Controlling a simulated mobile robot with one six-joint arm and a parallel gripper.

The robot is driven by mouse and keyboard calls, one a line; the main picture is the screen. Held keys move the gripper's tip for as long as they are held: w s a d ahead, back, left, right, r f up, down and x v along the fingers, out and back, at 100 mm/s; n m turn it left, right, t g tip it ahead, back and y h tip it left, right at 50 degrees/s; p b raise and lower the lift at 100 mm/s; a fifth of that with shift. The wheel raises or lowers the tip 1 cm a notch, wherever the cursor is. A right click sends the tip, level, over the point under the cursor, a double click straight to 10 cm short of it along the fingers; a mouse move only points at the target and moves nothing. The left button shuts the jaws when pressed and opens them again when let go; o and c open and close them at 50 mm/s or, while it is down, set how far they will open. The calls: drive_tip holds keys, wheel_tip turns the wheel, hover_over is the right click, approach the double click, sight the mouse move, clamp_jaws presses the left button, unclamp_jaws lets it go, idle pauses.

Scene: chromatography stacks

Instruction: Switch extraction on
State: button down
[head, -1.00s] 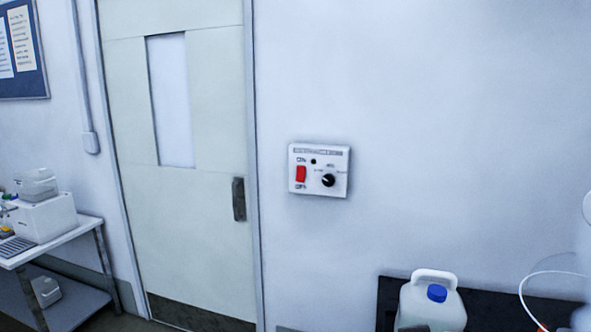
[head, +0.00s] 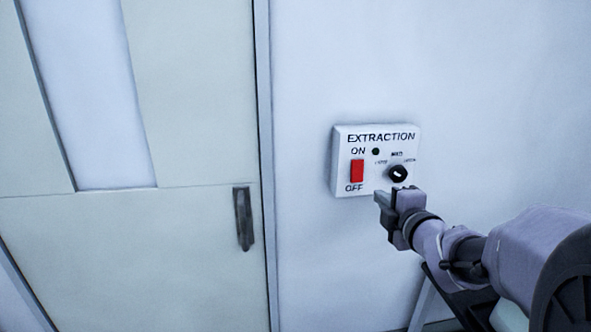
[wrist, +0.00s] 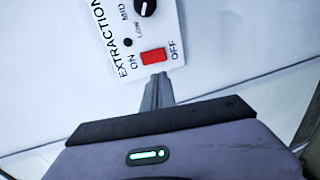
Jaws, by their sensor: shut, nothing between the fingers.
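The extraction panel (head: 341,135) is a white box on the wall, lettered EXTRACTION. It carries a red rocker switch (head: 357,171) between ON above and OFF below, a dark indicator lamp (head: 376,151) and a black speed knob (head: 398,173). My gripper (head: 379,197) is shut and empty, just in front of the panel's lower edge, below and right of the switch in the head view. The lamp looks unlit.
A pale door (head: 190,240) with a dark handle (head: 243,218) and a narrow window stands left of the panel. The wall (head: 330,60) around the panel is bare. My arm reaches in from the lower right.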

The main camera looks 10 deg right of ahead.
drive_tip(key=b, duration=0.2)
approach(358, 177)
drive_tip(key=w, duration=0.3)
drive_tip(key=w+f, duration=0.1)
drive_tip(key=w, duration=0.2)
drive_tip(key=shift+w+f, duration=0.15)
drive_tip(key=shift+w, duration=0.2)
